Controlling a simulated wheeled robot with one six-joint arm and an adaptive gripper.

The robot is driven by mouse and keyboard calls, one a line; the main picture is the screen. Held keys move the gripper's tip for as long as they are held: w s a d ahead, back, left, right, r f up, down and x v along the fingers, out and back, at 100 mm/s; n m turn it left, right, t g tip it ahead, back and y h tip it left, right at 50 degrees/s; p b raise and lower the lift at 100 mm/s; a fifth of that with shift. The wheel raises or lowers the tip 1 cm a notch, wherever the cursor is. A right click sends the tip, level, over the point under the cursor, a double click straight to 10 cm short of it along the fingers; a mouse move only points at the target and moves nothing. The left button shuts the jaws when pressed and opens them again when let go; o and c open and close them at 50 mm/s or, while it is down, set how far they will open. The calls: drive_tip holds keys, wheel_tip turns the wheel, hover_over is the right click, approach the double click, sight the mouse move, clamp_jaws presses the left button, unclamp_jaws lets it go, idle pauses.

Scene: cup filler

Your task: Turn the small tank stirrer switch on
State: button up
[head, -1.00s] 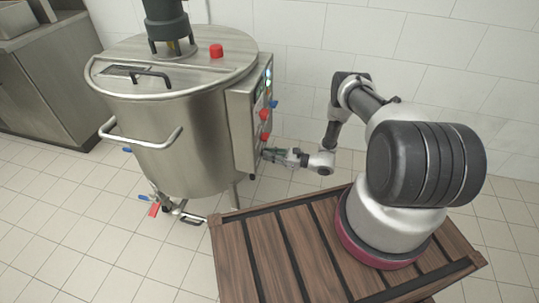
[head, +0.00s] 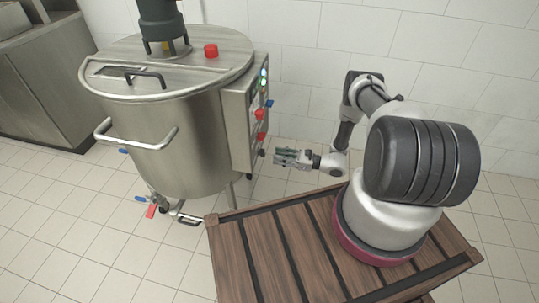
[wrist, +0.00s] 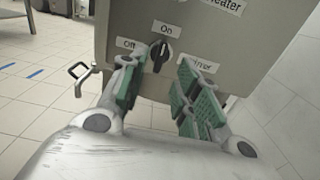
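The stirrer switch (wrist: 160,55) is a black rotary knob on the tank's metal control box (wrist: 110,15). An "Off" label (wrist: 127,43) is at its upper left and an "On" label (wrist: 167,30) above it; its grip looks close to upright, toward "On". The "Stirrer" label is partly hidden by my right finger. In the head view the switch (head: 262,153) is low on the box of the steel tank (head: 185,140). My gripper (head: 276,157) is open, apart from the box; its green-padded fingers (wrist: 158,95) are spread below the knob with nothing between them.
The box also carries red knobs (head: 260,114), a blue knob (head: 269,104), indicator lights and a "Heater" label (wrist: 222,5). A tank handle (head: 137,140) and a low valve (head: 152,210) stick out. A wooden slatted platform (head: 250,250) is in front. Floor right of the box is clear.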

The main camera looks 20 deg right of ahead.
drive_tip(key=v, duration=0.5)
drive_tip(key=shift+s+d, duration=0.2)
drive_tip(key=shift+d, duration=0.15)
drive_tip(key=s+a+f+n+g, duration=0.25)
drive_tip(key=s+g, duration=0.25)
drive_tip(key=s, duration=0.4)
drive_tip(key=s+d+r+n+g, duration=0.1)
drive_tip(key=s+r+n+g, duration=0.1)
drive_tip(key=s+r+g, duration=0.15)
drive_tip(key=s+d+r+n+g+h, duration=0.2)
drive_tip(key=d+r+n+h, duration=0.15)
drive_tip(key=r, duration=0.75)
drive_tip(key=s+d+r+n+g+h, duration=0.1)
drive_tip(key=s+d+r+n+h, duration=0.3)
drive_tip(key=r, duration=0.7)
drive_tip(key=d+r+n+g+h, duration=0.1)
drive_tip(key=r+n+g+h, duration=0.3)
drive_tip(key=r, duration=0.7)
drive_tip(key=s+a+r+n+t+h, duration=0.1)
drive_tip(key=s+r+n+t, duration=0.3)
drive_tip(key=r, duration=0.8)
drive_tip(key=s+a+r+n+t+h, duration=0.2)
drive_tip(key=r+t, duration=0.5)
drive_tip(key=r, duration=0.4)
drive_tip(key=s+n+h, duration=0.1)
drive_tip(key=s+n, duration=0.1)
drive_tip(key=s, duration=0.1)
drive_tip(key=shift+s+r, duration=0.25)
drive_tip(key=shift+r, duration=0.1)
